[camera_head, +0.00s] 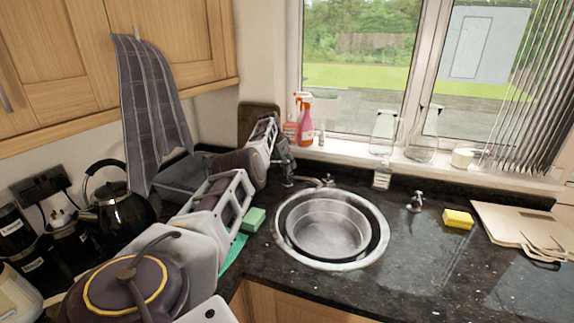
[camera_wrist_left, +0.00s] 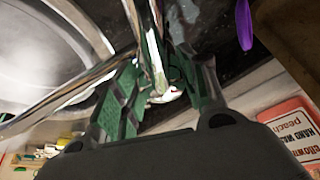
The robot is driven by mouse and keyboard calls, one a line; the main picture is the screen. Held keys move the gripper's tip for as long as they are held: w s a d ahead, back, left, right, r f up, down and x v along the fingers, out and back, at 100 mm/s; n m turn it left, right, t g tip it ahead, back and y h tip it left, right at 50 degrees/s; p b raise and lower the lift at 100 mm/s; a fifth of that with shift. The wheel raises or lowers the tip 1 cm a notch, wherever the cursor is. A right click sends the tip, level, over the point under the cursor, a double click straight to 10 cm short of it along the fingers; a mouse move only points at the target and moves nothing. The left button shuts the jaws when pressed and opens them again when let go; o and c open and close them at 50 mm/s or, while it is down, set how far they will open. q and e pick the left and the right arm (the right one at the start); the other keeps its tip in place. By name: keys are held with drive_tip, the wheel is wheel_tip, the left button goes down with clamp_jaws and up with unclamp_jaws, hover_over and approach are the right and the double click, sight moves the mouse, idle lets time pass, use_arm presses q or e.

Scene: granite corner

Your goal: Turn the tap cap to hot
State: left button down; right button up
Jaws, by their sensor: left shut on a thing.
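A chrome tap (camera_head: 318,182) stands at the back left rim of the sink. My left gripper (camera_head: 287,168) is at the tap's left end. The left wrist view shows its green-padded fingers (camera_wrist_left: 165,85) closed around a small shiny metal and white part (camera_wrist_left: 160,75), which I take to be the tap cap. The fingers hide much of the cap, and I cannot tell how far it is turned. The tap's metal spout (camera_wrist_left: 85,82) runs to the left there. My right gripper is in neither view.
A spray bottle (camera_head: 305,122) stands behind my gripper. A black kettle (camera_head: 118,212) is at the left.

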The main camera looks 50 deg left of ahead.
use_arm(q)
drive_tip(key=c, duration=1.1)
unclamp_jaws()
drive_tip(key=shift+r, duration=0.1)
drive_tip(key=shift+o, duration=1.5)
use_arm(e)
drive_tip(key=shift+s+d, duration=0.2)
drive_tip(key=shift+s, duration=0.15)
use_arm(q)
drive_tip(key=shift+r, duration=0.1)
drive_tip(key=shift+s+a+r, duration=0.1)
drive_tip(key=shift+s+r, duration=0.15)
drive_tip(key=shift+r, duration=0.3)
drive_tip(key=v, duration=1)
drive_tip(key=shift+r, duration=0.25)
drive_tip(key=shift+s+f, duration=0.1)
